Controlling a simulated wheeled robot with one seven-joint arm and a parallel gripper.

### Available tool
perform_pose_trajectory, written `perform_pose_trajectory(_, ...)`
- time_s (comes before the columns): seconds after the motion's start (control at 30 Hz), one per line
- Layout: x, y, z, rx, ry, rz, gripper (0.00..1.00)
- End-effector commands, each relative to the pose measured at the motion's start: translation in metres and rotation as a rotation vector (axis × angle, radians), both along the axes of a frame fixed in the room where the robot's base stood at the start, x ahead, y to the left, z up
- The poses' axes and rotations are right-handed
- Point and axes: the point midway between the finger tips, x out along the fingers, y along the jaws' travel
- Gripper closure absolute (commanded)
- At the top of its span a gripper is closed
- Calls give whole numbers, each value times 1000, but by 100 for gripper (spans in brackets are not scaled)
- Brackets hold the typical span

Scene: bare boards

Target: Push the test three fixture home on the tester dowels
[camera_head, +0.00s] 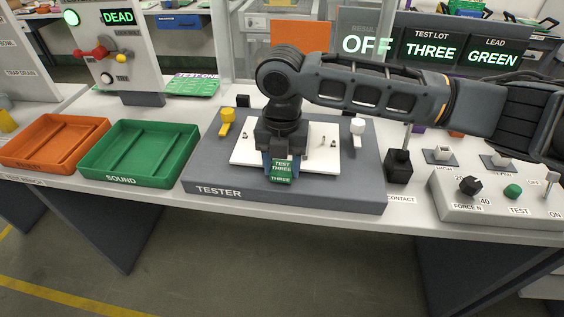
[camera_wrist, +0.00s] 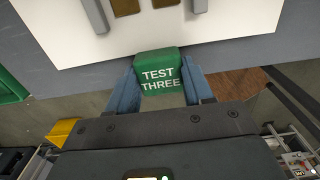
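The test three fixture is a white plate (camera_head: 240,157) with a green grip block (camera_head: 281,176) lettered TEST THREE at its front. It lies on the grey tester (camera_head: 300,196). Small metal posts show at the plate's left and right; I cannot tell how far down the plate sits on the dowels. My gripper (camera_head: 281,166) points down over the plate's front middle. In the wrist view, its blue fingers (camera_wrist: 162,92) flank the green block (camera_wrist: 160,75) and appear closed against it. The plate (camera_wrist: 90,35) lies just beyond. My arm and wrist hide the plate's middle.
Yellow (camera_head: 226,122) and white (camera_head: 358,127) clamp-like parts stand at the tester's back left and right. A black post (camera_head: 399,166) stands to its right, before the control box (camera_head: 500,206). Green SOUND (camera_head: 140,153) and orange (camera_head: 45,141) trays lie left. A sign reads OFF.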

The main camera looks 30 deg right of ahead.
Motion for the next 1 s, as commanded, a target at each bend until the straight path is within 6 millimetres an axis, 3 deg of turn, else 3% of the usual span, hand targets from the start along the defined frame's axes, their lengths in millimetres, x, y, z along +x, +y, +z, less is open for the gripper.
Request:
perform_pose_trajectory(0.3, 0, 0, 1, 0, 0, 0, 20)
perform_pose_trajectory(0.63, 0, 0, 6, 1, 0, 1, 20)
perform_pose_trajectory(1.0, 0, 1, 61, 2, -1, 1, 20)
